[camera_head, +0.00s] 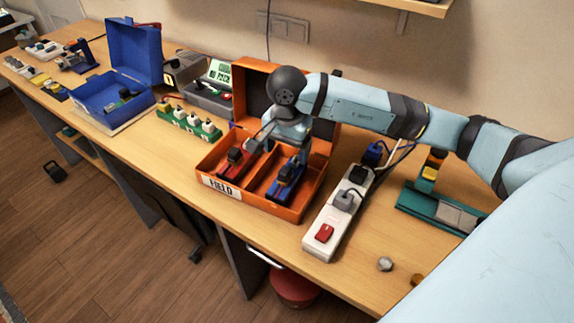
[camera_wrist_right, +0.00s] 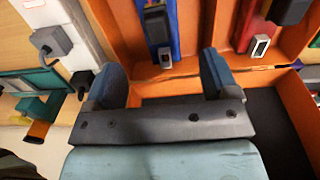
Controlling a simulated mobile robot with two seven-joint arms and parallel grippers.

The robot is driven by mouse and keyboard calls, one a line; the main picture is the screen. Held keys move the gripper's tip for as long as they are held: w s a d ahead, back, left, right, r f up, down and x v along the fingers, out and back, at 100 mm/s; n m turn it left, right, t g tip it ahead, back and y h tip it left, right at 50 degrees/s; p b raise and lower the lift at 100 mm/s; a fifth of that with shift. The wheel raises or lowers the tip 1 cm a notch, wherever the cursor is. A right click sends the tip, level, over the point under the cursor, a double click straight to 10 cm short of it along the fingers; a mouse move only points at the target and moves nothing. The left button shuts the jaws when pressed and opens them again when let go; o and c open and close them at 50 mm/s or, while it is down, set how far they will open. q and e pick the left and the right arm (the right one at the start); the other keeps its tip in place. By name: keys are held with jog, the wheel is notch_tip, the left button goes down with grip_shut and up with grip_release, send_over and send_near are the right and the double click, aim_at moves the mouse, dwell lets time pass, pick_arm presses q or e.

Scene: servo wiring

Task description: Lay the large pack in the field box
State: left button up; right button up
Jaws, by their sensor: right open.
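The orange field box (camera_head: 262,207), labelled FIELD, stands open on the bench with its lid raised at the back. A red pack (camera_head: 233,163) lies in its left compartment and a blue pack (camera_head: 286,183) in its right one. Both also show in the right wrist view, the blue pack (camera_wrist_right: 161,14) and the red pack (camera_wrist_right: 245,22). I cannot tell which is the large pack. My right gripper (camera_head: 283,146) is over the back of the box, open and empty, its fingers (camera_wrist_right: 163,75) apart from the blue pack. My left gripper is out of view.
A white power strip (camera_head: 326,215) with plugs stands close to the box's right side. A teal tray (camera_head: 422,204) is farther right, and a small nut (camera_head: 385,264) lies near the front edge. A green socket block (camera_head: 203,134) and an open blue box (camera_head: 97,103) are to the left.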

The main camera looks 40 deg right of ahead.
jog(key=shift+r, duration=1.65)
jog(key=shift+f, duration=0.1)
